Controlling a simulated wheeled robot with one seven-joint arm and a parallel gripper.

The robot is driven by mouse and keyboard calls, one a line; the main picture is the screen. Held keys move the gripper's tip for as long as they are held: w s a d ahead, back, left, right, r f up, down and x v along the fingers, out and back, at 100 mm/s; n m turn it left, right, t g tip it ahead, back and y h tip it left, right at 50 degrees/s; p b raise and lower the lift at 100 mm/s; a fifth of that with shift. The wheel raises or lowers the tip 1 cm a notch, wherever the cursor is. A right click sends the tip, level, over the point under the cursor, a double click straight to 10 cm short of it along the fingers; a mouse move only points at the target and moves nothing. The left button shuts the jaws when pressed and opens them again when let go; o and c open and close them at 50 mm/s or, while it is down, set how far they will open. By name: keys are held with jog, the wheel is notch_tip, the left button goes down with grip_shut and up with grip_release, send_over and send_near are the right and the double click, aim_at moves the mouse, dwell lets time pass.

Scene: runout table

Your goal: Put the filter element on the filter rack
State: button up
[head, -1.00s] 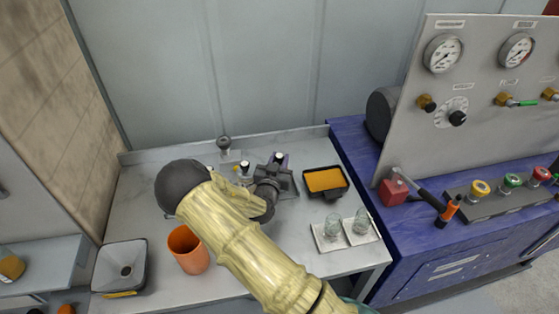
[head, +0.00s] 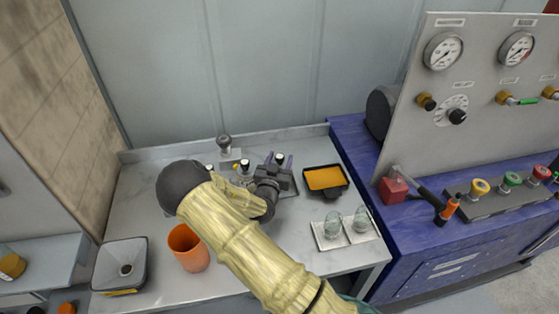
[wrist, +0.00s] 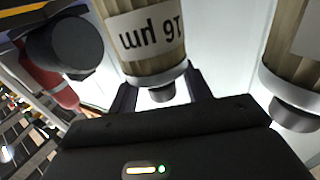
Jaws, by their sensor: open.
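A filter element (wrist: 148,35) with a pleated tan body, a pale printed label, a metal band and a dark end stub fills the upper middle of the wrist view. My gripper (wrist: 163,92) is open, with one dark finger on each side of the element's stub end. I cannot tell whether either finger touches it. A second similar element (wrist: 292,60) is at the right edge of that view. In the head view my gripper (head: 282,160) is over the back of the table, and my arm hides part of the area. I cannot clearly make out the filter rack.
The pale table (head: 140,215) carries an orange cup (head: 188,247), a grey square funnel-like container (head: 122,265), a black tray with orange contents (head: 325,179) and glass jars (head: 333,223) on white squares. A blue bench with a gauge panel (head: 475,90) bounds the right.

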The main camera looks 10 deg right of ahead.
jog(key=shift+s+a, duration=0.2)
jog(key=shift+s, duration=0.1)
jog(key=b+v, duration=0.3)
jog(key=v, duration=0.8)
jog(key=shift+s, duration=0.2)
jog(key=s+d+r+n+g+y, duration=0.2)
jog(key=s+g, duration=0.4)
jog(key=s, duration=0.3)
jog(key=s+d+r+n+g+y, duration=0.3)
jog(key=s+r+g+y, duration=0.2)
jog(key=s, duration=0.5)
jog(key=shift+d+r+g+y, duration=0.25)
jog(key=shift+g+y, duration=0.35)
jog(key=shift+g, duration=0.6)
